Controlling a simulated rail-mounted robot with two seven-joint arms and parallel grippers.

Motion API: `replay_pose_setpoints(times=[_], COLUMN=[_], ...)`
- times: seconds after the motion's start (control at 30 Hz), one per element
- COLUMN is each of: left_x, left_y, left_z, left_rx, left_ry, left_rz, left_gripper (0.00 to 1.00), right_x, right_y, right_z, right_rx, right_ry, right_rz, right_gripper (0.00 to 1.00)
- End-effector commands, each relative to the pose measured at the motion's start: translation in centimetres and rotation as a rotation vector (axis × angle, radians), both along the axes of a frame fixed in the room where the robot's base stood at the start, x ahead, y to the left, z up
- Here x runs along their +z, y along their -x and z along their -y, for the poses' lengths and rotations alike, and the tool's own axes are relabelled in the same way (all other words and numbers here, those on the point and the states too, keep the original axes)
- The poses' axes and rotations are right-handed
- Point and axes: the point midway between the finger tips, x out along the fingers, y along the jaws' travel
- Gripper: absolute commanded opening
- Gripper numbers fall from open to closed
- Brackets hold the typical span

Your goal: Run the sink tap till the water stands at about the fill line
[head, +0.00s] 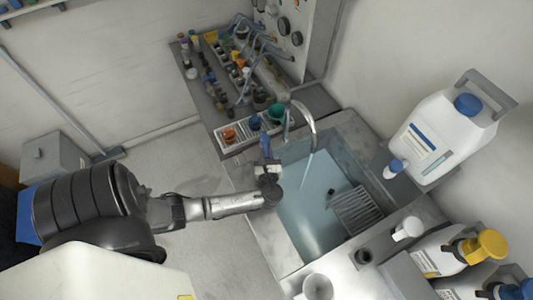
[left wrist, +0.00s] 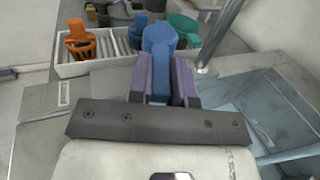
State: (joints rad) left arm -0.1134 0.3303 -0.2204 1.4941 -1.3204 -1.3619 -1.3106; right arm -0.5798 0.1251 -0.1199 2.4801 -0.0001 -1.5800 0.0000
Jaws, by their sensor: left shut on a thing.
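The sink basin (head: 340,165) holds pale blue water (head: 305,205). The curved metal tap (head: 309,118) arches over it, and a thin pale streak like a water stream drops from its mouth. I cannot make out a fill line. My left gripper (head: 267,168) is at the basin's left rim, shut on a blue lever-like handle (head: 265,147). In the left wrist view the blue handle (left wrist: 159,55) stands upright between the purple finger pads (left wrist: 160,82). The tap's lower part (left wrist: 205,50) and a corner of the basin show there at right. My right gripper is not in view.
A white tray (head: 228,143) with orange, blue and green items lies just behind the gripper. A ribbed grey rack (head: 355,210) sits in the basin's right side.

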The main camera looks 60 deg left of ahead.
Motion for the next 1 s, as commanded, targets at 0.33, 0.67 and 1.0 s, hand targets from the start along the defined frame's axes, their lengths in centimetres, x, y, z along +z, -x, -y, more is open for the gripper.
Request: replay_pose_setpoints(times=[0.33, 0.67, 1.0], left_x=[0.2, 0.0, 0.0], left_y=[1.8, 2.5, 2.5], left_z=[-1.2, -1.9, -1.9], left_rx=[-0.299, -0.49, -0.489], left_ry=[-0.008, -0.003, -0.002], left_rz=[-0.007, 0.001, 0.001], left_gripper=[0.0, 0.0, 0.27], right_x=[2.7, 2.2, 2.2], right_y=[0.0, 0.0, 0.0], right_z=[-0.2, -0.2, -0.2], right_rx=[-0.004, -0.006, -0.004], right_ry=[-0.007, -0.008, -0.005], right_rz=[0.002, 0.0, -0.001], right_gripper=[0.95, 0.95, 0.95])
